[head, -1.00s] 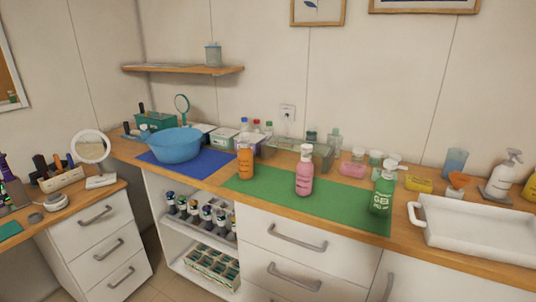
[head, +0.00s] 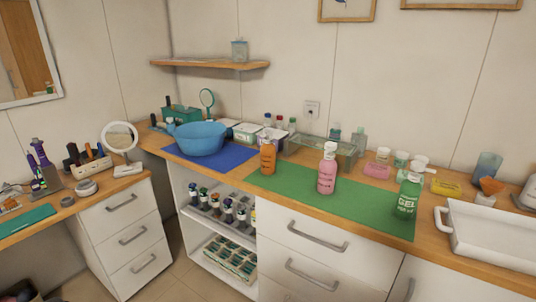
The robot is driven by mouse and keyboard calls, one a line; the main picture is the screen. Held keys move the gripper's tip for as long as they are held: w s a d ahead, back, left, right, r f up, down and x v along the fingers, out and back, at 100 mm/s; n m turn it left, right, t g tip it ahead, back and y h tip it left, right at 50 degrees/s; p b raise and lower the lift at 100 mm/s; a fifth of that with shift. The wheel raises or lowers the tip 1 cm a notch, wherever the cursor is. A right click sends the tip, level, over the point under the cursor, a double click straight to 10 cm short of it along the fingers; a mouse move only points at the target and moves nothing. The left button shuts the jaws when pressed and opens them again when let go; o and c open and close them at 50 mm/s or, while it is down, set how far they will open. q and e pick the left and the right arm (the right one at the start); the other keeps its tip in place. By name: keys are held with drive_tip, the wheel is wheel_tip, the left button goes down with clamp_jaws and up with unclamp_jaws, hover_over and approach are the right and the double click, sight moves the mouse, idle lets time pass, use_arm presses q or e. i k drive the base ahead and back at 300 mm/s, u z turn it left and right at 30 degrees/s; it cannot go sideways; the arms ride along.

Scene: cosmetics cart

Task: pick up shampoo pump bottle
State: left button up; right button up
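Three bottles stand upright on the counter: an orange bottle (head: 268,158) at the left end of the green mat, a pink bottle (head: 327,175) with a pale top on the mat, and a green bottle (head: 408,197) at the mat's right end. The green one reads "GEL" and has a white pump top. The labels on the orange and pink bottles are too small to read, so I cannot tell which is shampoo. Neither of my grippers is in view.
The green mat (head: 365,207) has bare room between the bottles. A blue bowl (head: 200,139) sits on a blue mat (head: 235,157) to the left. A white tray (head: 490,235) is at the right. A clear rack (head: 320,149) stands behind the bottles. An open shelf (head: 240,217) holds several bottles.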

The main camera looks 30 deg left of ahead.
sight(268, 150)
drive_tip(key=z, duration=0.05)
drive_tip(key=k, duration=1.25)
drive_tip(key=u, duration=0.85)
drive_tip(key=i, duration=0.75)
drive_tip(key=u, duration=0.85)
drive_tip(key=i, duration=1.7)
drive_tip(key=z, duration=1.15)
drive_tip(key=i, duration=0.45)
drive_tip(key=z, duration=0.5)
